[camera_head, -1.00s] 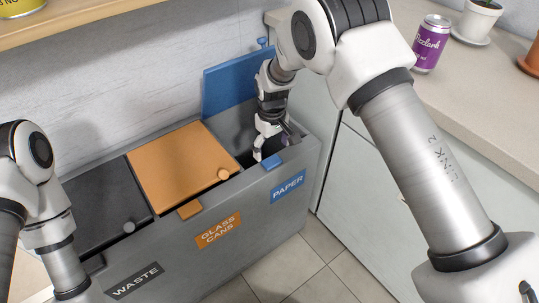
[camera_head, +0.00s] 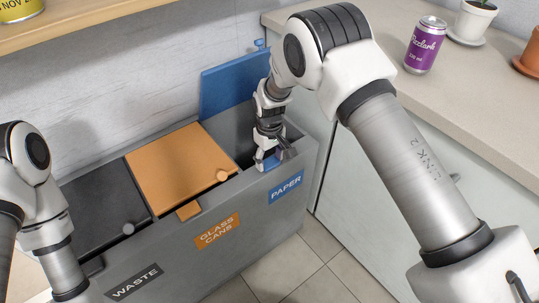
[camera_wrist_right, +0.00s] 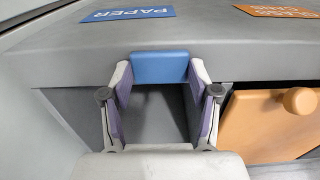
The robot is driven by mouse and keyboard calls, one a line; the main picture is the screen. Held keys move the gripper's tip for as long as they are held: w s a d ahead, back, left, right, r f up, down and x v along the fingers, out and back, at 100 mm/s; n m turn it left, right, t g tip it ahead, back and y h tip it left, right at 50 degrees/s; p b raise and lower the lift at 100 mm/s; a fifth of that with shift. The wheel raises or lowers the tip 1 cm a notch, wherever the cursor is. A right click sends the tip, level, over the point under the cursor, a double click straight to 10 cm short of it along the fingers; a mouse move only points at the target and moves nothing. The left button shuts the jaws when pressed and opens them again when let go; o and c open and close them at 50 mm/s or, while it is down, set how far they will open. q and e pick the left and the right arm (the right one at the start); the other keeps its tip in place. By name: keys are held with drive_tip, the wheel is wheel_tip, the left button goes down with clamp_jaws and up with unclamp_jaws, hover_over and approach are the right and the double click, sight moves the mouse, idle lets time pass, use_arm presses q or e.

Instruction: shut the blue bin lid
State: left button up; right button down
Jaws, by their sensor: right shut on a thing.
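The blue lid (camera_head: 228,86) stands open and upright at the back of the PAPER compartment, near the wall, with a small blue knob (camera_head: 259,43) at its top. My right gripper (camera_head: 268,162) reaches down at the front rim of that compartment. It is shut on a blue tab (camera_wrist_right: 160,67) there, with a finger on each side of the tab in the right wrist view. The open compartment (camera_wrist_right: 158,112) shows dark between the fingers. The gripper is apart from the blue lid. My left arm shows at the left edge, but its gripper is out of view.
The grey bin body (camera_head: 172,258) also has an orange lid (camera_head: 178,165) and a black lid (camera_head: 100,207), both shut. A shelf (camera_head: 100,25) hangs above. A counter at right holds a purple can (camera_head: 426,45) and plant pots (camera_head: 474,18).

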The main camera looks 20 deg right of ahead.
sight(269, 163)
drive_tip(key=shift+c, duration=1.2)
unclamp_jaws()
wheel_tip(269, 163, up, 12)
